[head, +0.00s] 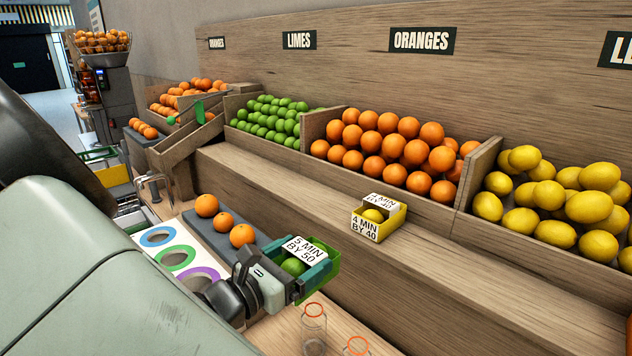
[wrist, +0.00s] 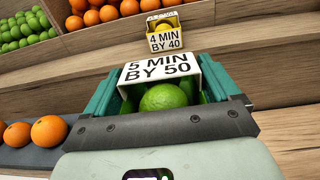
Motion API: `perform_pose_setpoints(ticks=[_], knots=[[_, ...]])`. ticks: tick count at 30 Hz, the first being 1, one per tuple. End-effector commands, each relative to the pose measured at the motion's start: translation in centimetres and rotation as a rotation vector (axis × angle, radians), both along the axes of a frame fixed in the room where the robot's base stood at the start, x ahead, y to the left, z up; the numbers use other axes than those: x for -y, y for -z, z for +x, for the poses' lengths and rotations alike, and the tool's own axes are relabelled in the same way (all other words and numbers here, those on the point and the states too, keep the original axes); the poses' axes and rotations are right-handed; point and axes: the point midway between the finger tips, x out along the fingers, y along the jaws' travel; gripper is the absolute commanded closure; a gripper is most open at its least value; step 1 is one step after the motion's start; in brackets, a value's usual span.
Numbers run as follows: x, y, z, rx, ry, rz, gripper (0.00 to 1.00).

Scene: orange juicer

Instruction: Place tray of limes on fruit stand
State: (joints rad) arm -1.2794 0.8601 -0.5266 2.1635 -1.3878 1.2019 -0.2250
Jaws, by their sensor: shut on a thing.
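A small green tray (head: 331,266) with limes (wrist: 165,97) in it carries a white card reading "5 MIN BY 50" (head: 305,250). My gripper (head: 300,272) is shut on this tray, with a green finger on each side of it in the wrist view. It holds the tray in front of the wooden fruit stand (head: 440,265), near the front of its lower step. A yellow tray (head: 378,235) with a lemon and a card reading "4 MIN BY 40" sits on the step. In the wrist view this yellow tray (wrist: 162,42) is beyond the held one. The held tray's underside is hidden.
Bins of limes (head: 270,120), oranges (head: 390,150) and lemons (head: 560,205) line the stand above the step. Three oranges (head: 224,221) lie on a dark board left of my gripper. Clear bottles (head: 314,330) stand below it. The step beside the yellow tray is clear.

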Motion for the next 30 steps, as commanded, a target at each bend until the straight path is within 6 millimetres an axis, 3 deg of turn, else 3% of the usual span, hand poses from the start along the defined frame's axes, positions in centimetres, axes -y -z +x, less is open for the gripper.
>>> perform_pose_setpoints(ticks=[1,6,12,19,30], knots=[[2.3,-2.0,1.3,0.005,0.030,0.006,0.53],[8.8,-6.9,3.7,0.001,0.094,-0.005,0.53],[13.5,-9.7,4.5,-0.006,0.138,-0.015,0.53],[14.8,-12.0,5.2,-0.005,0.087,-0.010,0.53],[14.8,-19.3,7.0,0.001,-0.301,0.000,0.53]])
